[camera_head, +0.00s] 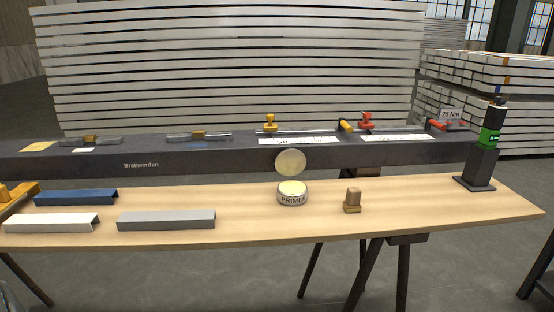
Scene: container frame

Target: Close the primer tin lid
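The primer tin (292,199), a short round metal can labelled PRIMER, stands upright on the wooden table, right of the middle. Its top is open and shows a pale cream inside. The lid (290,162), a round cream disc, stands raised nearly upright at the tin's back edge, its face toward me. Any hinge between lid and tin is too small to make out. Neither of my grippers can be made out in the head view.
A small brown block-like tool (352,200) stands right of the tin. Blue, white and grey channel pieces (166,220) lie at left. A dark beam (220,158) with clamps runs behind. A green-and-black tool (488,145) stands at far right. The tabletop (440,204) is clear between.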

